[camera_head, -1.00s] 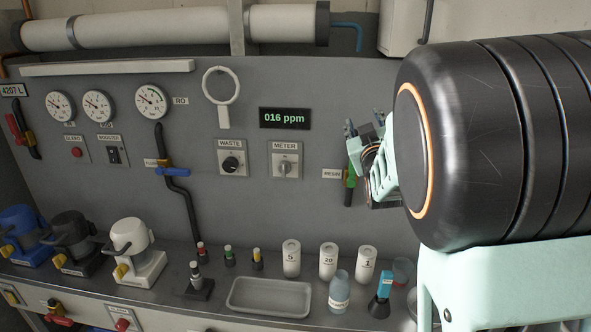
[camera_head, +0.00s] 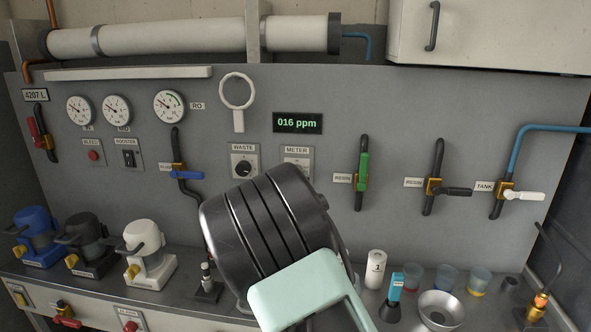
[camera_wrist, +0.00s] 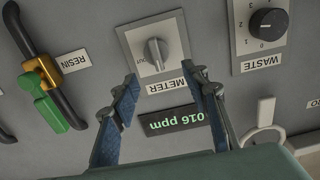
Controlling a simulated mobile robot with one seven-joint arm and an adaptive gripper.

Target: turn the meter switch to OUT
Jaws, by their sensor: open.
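The meter switch (camera_wrist: 155,53) is a grey knob on a pale METER plate, seen upside down in the wrist view. Its grip ridge runs roughly up and down the picture, and an OUT mark shows at the plate's left side. In the head view, the METER plate (camera_head: 297,151) is partly covered by my arm. My gripper (camera_wrist: 160,84) is open and empty in the wrist view. Its fingertips are on either side of the knob's line, apart from it and below it in the picture. My gripper is hidden behind my arm in the head view.
The WASTE knob (camera_head: 243,167) sits beside the METER plate. The ppm display (camera_head: 297,122) is above it. A green-handled RESIN valve (camera_head: 362,170) stands out to the right.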

